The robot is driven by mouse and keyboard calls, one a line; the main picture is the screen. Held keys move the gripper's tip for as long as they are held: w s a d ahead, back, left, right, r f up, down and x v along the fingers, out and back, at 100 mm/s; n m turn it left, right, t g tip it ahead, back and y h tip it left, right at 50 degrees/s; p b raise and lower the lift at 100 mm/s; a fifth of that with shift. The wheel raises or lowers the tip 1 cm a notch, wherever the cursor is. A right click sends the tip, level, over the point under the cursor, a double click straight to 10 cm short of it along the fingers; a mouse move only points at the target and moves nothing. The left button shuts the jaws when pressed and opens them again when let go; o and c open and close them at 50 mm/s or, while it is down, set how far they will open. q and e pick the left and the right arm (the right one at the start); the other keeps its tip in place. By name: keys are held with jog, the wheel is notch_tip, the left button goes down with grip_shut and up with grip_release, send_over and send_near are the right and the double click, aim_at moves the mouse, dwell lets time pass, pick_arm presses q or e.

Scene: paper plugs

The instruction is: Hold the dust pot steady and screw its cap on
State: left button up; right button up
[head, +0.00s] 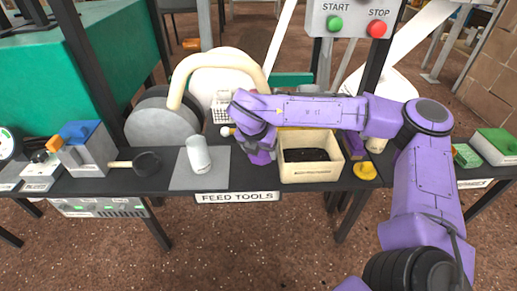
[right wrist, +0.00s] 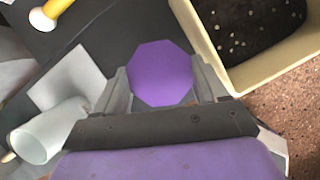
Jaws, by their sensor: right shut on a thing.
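A pale grey-white cylinder (head: 198,155), which looks like the dust pot, stands on a grey mat (head: 215,180) on the bench. It also shows in the right wrist view (right wrist: 55,128), with its open-looking round end facing the lower left. My right gripper (head: 262,153) is low over the bench, right of the pot and apart from it, partly hidden by my own arm. In the right wrist view (right wrist: 162,85) it is shut on a purple octagonal piece (right wrist: 160,72); I cannot tell for certain that this is the cap. My left gripper is not in view.
A cream bin of dark material (head: 312,170) stands close right of my right gripper. A yellow round piece (head: 365,171) lies beyond it. A dark round-headed tool (head: 147,162) lies left of the mat. A grey machine (head: 160,120) stands behind.

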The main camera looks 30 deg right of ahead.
jog(key=s+a+r+p, duration=0.1)
jog(key=s+r+p, duration=0.1)
jog(key=s, duration=0.4)
jog(key=s+a+r+p, duration=0.1)
jog(key=s+r+p, duration=0.1)
jog(key=s+r, duration=0.3)
jog(key=shift+s+a+r, duration=0.2)
jog(key=shift+s+r, duration=0.1)
jog(key=shift+s, duration=0.15)
jog(key=w+a+r+m+g, duration=0.1)
jog(key=w+m+g, duration=0.3)
jog(key=w+m, duration=0.5)
jog(key=shift+a+r+m+h, duration=0.3)
jog(key=shift+r+m, duration=0.3)
jog(key=shift+m, duration=0.4)
jog(key=w+a+r+m+g+y, duration=0.1)
jog(key=w+a+m, duration=0.1)
jog(key=m, duration=0.1)
jog(key=w+a+r+m+g+y, duration=0.1)
jog(key=w+a+m, duration=0.1)
jog(key=a+m, duration=0.1)
jog(key=w+a+r+m+g+y, duration=0.1)
jog(key=w+a+m, duration=0.1)
jog(key=w+m, duration=0.1)
jog(key=shift+a+r+m, duration=0.15)
jog(key=shift+a+m, duration=0.05)
jog(key=shift+m, duration=0.7)
